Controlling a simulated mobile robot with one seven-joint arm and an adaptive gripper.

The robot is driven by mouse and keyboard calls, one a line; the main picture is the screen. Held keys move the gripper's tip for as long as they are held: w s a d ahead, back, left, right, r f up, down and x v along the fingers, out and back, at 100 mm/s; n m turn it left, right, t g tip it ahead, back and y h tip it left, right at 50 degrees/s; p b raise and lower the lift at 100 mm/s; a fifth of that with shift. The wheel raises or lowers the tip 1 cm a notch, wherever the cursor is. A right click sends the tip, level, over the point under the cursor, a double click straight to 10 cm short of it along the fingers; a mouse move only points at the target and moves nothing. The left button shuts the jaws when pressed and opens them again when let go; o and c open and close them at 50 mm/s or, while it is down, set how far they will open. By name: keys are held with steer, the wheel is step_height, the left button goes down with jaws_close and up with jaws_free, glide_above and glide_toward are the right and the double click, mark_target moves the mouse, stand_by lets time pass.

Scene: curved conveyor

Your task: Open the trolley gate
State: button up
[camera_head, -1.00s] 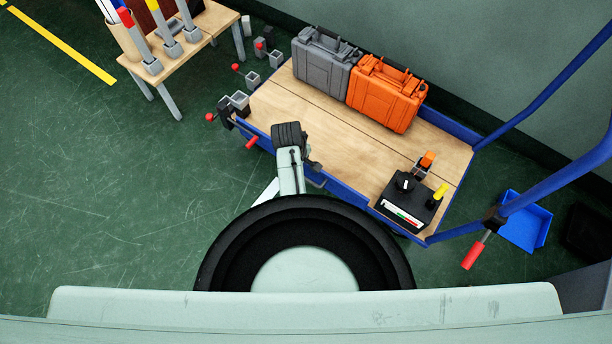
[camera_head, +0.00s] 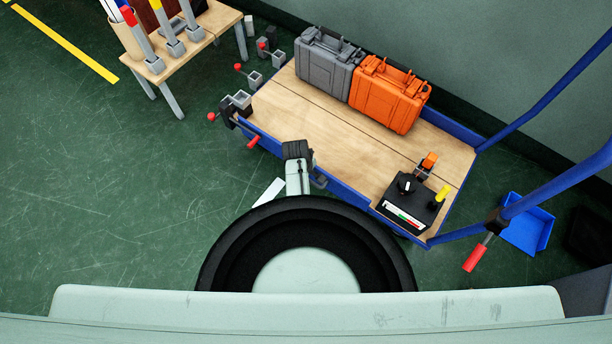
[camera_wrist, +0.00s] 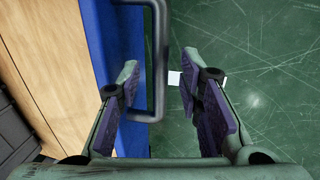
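The trolley (camera_head: 320,115) has a wooden deck and a low blue gate panel (camera_head: 345,190) along its near long side. The blue panel (camera_wrist: 112,40) also runs down the left of the wrist view. A dark grey U-shaped handle (camera_wrist: 160,50) stands out from this panel. My gripper (camera_wrist: 158,76) is open, with one purple-padded finger on each side of the handle. The bar lies between the fingers with visible gaps, and the fingers appear not to touch it. In the head view my arm ends beside the near panel; the fingers cannot be made out there.
A grey case (camera_head: 326,60), an orange case (camera_head: 388,95) and a black control box (camera_head: 408,204) sit on the deck. Red-handled clamps (camera_head: 240,104) are at its left end. Blue rails rise at the right. A small wooden table (camera_head: 185,45) stands at upper left. Floor at left is clear.

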steer(key=shift+c, duration=0.2)
jaws_close()
stand_by(0.6)
